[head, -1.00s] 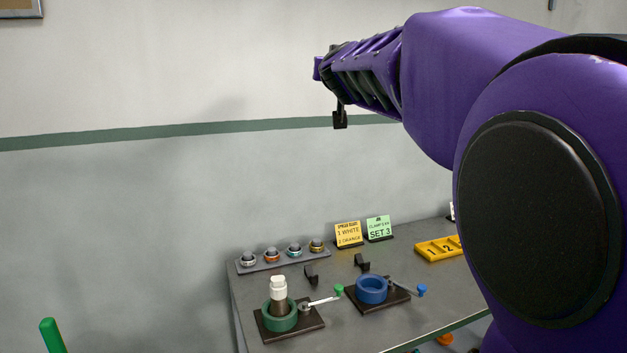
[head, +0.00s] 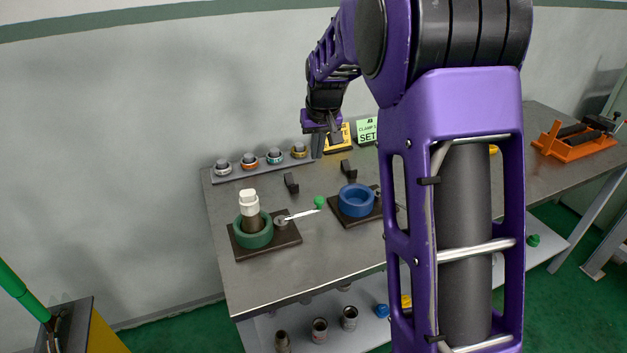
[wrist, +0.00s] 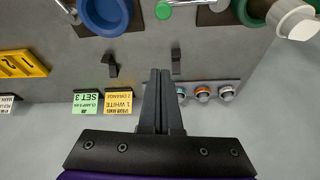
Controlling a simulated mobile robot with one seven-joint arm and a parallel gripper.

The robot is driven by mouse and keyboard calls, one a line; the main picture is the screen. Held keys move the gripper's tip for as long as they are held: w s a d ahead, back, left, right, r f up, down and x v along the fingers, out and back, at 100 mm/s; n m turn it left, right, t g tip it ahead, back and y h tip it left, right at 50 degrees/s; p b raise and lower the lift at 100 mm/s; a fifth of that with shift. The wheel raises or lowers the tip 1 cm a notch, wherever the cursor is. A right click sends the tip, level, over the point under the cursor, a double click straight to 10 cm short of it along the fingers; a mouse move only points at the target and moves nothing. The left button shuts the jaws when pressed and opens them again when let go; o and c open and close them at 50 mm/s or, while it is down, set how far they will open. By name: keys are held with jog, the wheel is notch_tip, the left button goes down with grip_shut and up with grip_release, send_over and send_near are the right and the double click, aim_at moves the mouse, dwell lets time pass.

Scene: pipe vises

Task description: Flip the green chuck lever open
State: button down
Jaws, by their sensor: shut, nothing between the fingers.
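The green chuck (head: 253,231) is a green ring on a dark base plate on the bench, with a white-topped dark pipe piece (head: 249,203) standing upright in it. Its lever (head: 300,214) is a silver bar with a green knob (head: 319,202), lying out to the right of the ring. In the wrist view the green knob (wrist: 163,10) is at the top edge, and the green ring is partly cut off at the upper right. My gripper (wrist: 160,75) is shut and empty, pointing down above the back of the bench, behind and apart from the lever.
The blue chuck (head: 356,200) stands right of the green one. Two black hooks (head: 291,183) stand behind the chucks. A rail of several fittings (head: 250,162) and the sign cards (head: 367,131) line the back. An orange vise (head: 577,138) is at far right. The bench front is clear.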

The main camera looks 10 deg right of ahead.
jog(key=shift+s+d+f, duration=0.1)
jog(key=shift+f, duration=0.05)
jog(key=b+x, duration=0.1)
jog(key=x, duration=0.9)
jog(key=shift+s+f, duration=0.1)
jog(key=shift+f, duration=0.15)
jog(key=s+b, duration=0.1)
jog(key=s, duration=0.2)
jog(key=shift+s+f, duration=0.1)
jog(key=shift+s, duration=0.35)
jog(key=shift+s, duration=0.1)
